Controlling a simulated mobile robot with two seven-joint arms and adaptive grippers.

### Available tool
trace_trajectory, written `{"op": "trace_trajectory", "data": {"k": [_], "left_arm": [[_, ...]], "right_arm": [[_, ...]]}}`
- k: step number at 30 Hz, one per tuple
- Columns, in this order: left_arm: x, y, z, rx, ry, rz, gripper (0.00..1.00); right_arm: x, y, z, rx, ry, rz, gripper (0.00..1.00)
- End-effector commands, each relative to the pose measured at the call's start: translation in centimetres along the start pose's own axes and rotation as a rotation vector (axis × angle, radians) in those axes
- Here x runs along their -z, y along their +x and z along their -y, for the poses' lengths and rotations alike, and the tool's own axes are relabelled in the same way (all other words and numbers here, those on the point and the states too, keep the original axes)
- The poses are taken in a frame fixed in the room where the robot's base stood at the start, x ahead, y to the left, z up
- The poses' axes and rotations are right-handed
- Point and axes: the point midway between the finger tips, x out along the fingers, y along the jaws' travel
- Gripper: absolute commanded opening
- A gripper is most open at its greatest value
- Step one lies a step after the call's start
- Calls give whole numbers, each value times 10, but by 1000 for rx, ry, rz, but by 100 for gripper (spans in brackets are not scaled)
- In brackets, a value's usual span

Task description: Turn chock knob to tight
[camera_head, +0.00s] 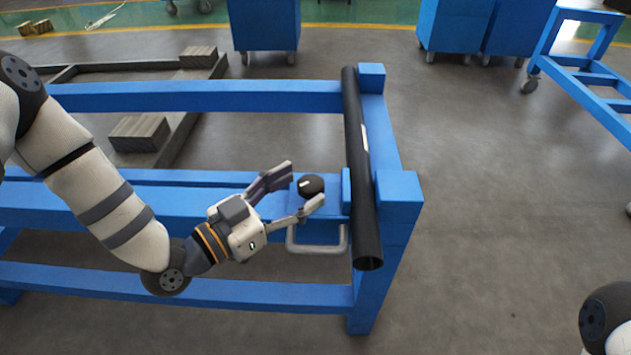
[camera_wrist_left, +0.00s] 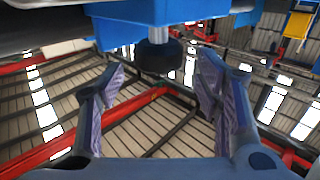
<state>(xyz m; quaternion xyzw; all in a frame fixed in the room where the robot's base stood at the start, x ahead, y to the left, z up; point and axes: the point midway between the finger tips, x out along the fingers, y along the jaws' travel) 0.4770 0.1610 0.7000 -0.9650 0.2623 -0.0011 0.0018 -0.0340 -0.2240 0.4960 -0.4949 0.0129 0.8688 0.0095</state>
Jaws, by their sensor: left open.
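The chock knob (camera_head: 311,185) is a small black round knob with a light mark on it, on the blue rack near the black pipe. In the left wrist view the knob (camera_wrist_left: 158,55) shows dark below a blue block, ahead of the fingers. My left gripper (camera_head: 306,186) is open, with one finger on each side of the knob in the head view. In the wrist view the fingertips (camera_wrist_left: 160,72) stand apart and nothing is clamped between them. I cannot tell whether a finger touches the knob. My right gripper is out of view.
A black pipe (camera_head: 358,170) lies along the right end of the blue rack (camera_head: 200,97). A grey handle (camera_head: 317,248) hangs just below the knob. Blue carts (camera_head: 265,25) stand at the back. The floor (camera_head: 490,200) right of the rack is clear.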

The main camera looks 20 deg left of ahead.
Motion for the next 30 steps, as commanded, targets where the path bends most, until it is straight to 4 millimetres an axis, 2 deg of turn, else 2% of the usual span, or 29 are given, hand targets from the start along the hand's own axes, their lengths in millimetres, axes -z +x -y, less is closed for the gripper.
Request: {"op": "trace_trajectory", "data": {"k": [3, 6, 14, 15, 21, 26, 30], "left_arm": [[-1, 20, -1, -2, 0, 0, 59], [0, 30, 0, -1, -2, 0, 59], [0, 34, 0, 0, -3, 1, 59], [0, 34, 0, 0, -3, 1, 57], [0, 33, 0, 0, -3, 1, 11], [0, 34, 0, -13, -1, 0, 10], [2, 34, 1, -143, 4, -2, 10]], "right_arm": [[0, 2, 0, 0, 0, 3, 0], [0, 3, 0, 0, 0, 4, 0], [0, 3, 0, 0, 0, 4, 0], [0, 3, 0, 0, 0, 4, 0], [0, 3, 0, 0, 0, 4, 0], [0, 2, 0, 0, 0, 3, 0], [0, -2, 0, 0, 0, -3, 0]]}}
